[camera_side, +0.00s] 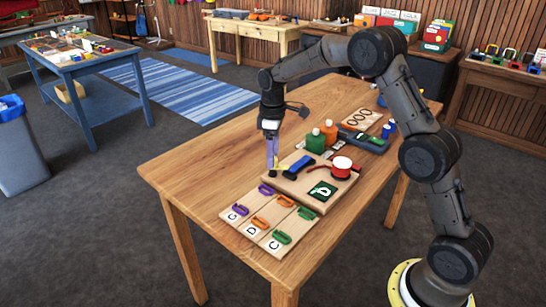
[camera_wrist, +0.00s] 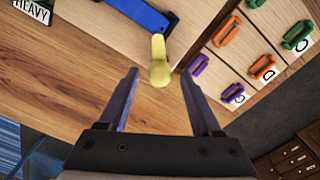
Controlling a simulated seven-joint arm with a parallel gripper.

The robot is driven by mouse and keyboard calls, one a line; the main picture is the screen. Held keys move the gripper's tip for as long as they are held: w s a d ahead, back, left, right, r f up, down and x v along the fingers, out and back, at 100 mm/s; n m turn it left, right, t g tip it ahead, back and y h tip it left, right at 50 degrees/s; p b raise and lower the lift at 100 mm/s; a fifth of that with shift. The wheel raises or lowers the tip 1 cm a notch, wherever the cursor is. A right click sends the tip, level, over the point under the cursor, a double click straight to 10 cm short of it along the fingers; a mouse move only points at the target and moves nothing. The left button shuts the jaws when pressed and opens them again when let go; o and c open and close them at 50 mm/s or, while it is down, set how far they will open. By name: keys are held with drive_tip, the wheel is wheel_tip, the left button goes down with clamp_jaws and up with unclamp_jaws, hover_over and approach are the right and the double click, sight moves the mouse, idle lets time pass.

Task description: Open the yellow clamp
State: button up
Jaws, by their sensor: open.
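A yellow rounded part (camera_wrist: 160,65), which looks like the clamp's handle or tip, shows in the wrist view beside the end of a blue bar (camera_wrist: 140,16) on a wooden board. I cannot tell from this view whether the clamp is shut. My gripper (camera_wrist: 160,76) is open and empty, and the yellow part appears between and just beyond its fingertips. In the side view my gripper (camera_side: 271,164) points down at the left edge of the wooden board (camera_side: 305,188), left of the blue bar (camera_side: 292,166). The yellow part is too small to make out there.
A rack board (camera_side: 255,222) with purple, orange and green clips (camera_side: 282,237) lies at the table's front. The table's left side (camera_side: 195,172) is clear.

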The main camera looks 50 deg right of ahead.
drive_tip(key=shift+f, duration=0.65)
clamp_jaws()
